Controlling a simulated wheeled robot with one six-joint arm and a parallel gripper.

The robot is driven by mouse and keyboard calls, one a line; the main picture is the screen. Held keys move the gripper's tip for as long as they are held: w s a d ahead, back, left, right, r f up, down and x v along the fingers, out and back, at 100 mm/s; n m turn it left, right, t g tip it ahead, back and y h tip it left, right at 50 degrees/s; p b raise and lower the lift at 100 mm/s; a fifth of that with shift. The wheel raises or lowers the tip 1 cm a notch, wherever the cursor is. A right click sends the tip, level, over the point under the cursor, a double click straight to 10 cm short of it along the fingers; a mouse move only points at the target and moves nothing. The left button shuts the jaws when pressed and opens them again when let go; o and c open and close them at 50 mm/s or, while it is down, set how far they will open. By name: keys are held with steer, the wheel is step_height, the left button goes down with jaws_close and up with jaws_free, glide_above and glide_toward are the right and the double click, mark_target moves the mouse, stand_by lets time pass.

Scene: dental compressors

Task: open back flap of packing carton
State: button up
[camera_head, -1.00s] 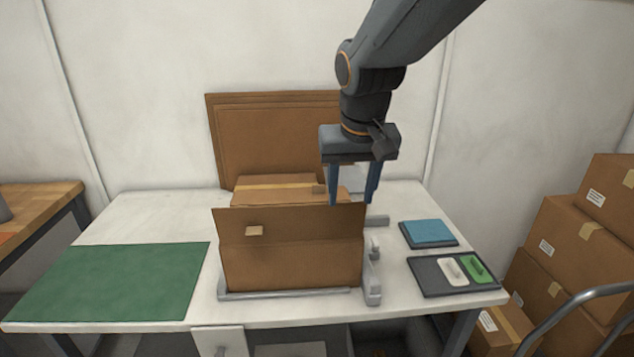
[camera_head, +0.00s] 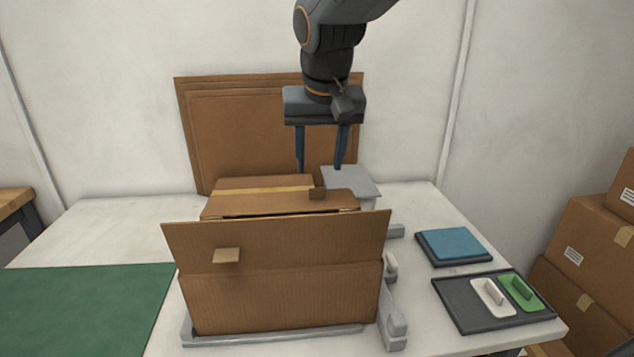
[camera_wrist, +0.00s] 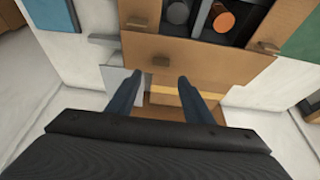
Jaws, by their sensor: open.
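The packing carton (camera_head: 280,300) stands on the table, with its front flap (camera_head: 275,240) upright and a small tab on it. My gripper (camera_head: 320,168) is open and empty, above and behind the back flap.
Inside the carton are dark compartments with a grey cylinder and an orange-topped cylinder (camera_wrist: 223,22). A grey block (camera_head: 352,182) is near my gripper. A green mat (camera_head: 85,310) lies left, trays (camera_head: 480,315) right.

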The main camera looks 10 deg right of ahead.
mark_target(317, 199)
steer(key=x, duration=0.7)
steer(key=shift+s, duration=0.1)
steer(key=shift+a, duration=0.1)
jaws_close()
